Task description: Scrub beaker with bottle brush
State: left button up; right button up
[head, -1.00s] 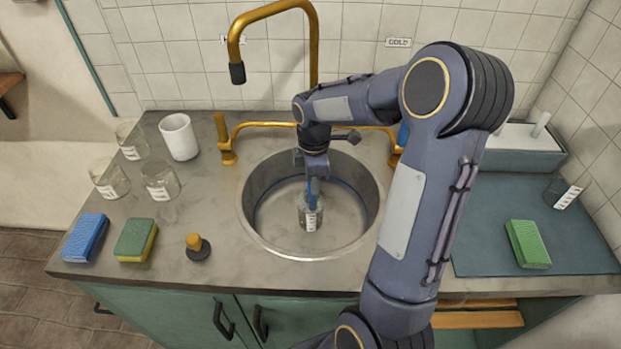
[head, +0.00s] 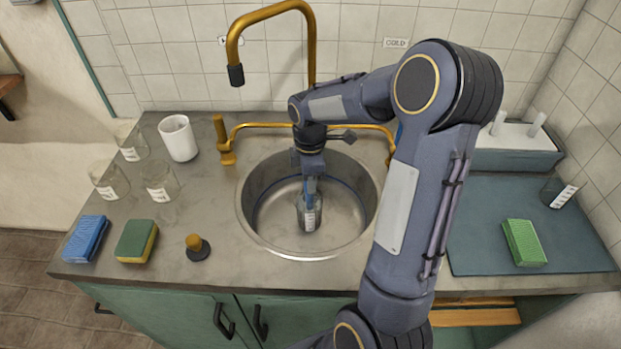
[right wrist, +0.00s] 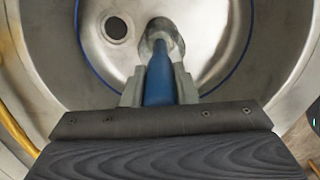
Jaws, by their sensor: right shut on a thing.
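The brush handle (right wrist: 159,80) also shows between the fingers in the right wrist view. Its lower end goes into the mouth of the beaker (right wrist: 163,38). The bristles are hard to make out inside the glass. My left gripper is not in view.
Several glass beakers (head: 160,183) and a white cup (head: 178,138) stand left of the sink. A blue sponge (head: 87,238), a green-yellow sponge (head: 136,241) and a black stopper-like knob (head: 198,249) lie near the front edge. A brass faucet (head: 312,50) rises behind. A green sponge (head: 524,243) lies on the dark mat (head: 490,215).

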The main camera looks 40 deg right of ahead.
jog(key=shift+w+a, duration=0.2)
jog(key=shift+s+a+f, duration=0.15)
jog(key=shift+s+a, duration=0.1)
jog(key=shift+s, duration=0.15)
jog(key=shift+d, duration=0.6)
jog(key=shift+w+a+p, duration=0.3)
jog(key=shift+w, duration=0.15)
jog(key=shift+s+a, duration=0.3)
jog(key=shift+s, duration=0.25)
jog(key=shift+d, duration=0.55)
jog(key=shift+w+a, duration=0.3)
jog(key=shift+w, duration=0.2)
jog(key=shift+s+a+r, duration=0.25)
jog(key=shift+s, duration=0.25)
